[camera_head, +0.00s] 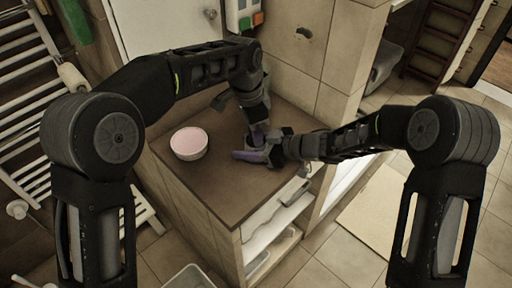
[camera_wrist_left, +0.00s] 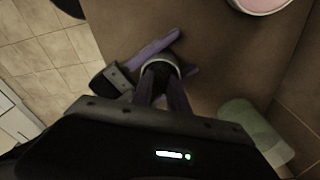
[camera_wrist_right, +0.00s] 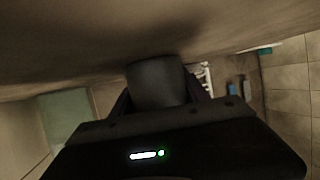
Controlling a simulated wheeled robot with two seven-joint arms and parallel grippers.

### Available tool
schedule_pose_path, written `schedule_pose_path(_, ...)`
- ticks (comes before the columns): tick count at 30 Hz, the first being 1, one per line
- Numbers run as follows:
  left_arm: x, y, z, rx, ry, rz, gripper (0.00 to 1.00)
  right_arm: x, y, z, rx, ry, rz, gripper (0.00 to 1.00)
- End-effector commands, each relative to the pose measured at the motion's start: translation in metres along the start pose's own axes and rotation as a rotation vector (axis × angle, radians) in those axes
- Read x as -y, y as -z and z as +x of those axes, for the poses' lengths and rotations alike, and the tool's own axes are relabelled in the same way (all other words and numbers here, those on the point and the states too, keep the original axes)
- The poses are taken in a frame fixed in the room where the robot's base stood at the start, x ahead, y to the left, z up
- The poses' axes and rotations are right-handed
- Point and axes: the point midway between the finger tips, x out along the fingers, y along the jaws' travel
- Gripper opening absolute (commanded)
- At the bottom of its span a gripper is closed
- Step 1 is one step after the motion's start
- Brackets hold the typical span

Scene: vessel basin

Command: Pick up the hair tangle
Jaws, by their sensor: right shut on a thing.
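My right gripper (camera_head: 255,156) is low over the brown counter top, shut on a dark grey cup. The grey cup (camera_wrist_right: 157,83) fills the space between its fingers in the right wrist view. In the left wrist view the cup shows a pale rim (camera_wrist_left: 159,63). My left gripper (camera_head: 259,134) comes down from above, and its purple fingers (camera_wrist_left: 163,92) reach to the cup's mouth. Whether they are open or shut is unclear. I cannot make out the hair tangle; the inside of the cup is mostly hidden by the left fingers.
A white bowl with a pink inside (camera_head: 189,143) stands on the counter top (camera_head: 232,200), left of the grippers. A tiled wall (camera_head: 291,60) rises behind the counter. A green thing (camera_wrist_left: 252,130) shows at the right in the left wrist view.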

Motion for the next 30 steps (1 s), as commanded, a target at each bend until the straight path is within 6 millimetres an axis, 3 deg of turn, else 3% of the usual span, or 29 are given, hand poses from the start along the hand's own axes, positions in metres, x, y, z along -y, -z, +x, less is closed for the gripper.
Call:
schedule_pose_path(4, 0.0001, 0.0002, 0.0106, -0.001, 0.001, 0.0, 0.2, -0.0001, -0.0001, -0.0001, 0.0, 0.0, 0.0, 0.14)
schedule_pose_path(21, 0.0002, 0.0003, 0.0105, -0.002, 0.001, 0.0, 0.2, -0.0001, -0.0001, 0.0, 0.0, 0.0, 0.0, 0.14)
schedule_pose_path(30, 0.0002, 0.0003, 0.0105, -0.002, 0.001, 0.0, 0.0, 0.0, -0.0001, 0.0, 0.0, 0.0, 0.0, 0.14)
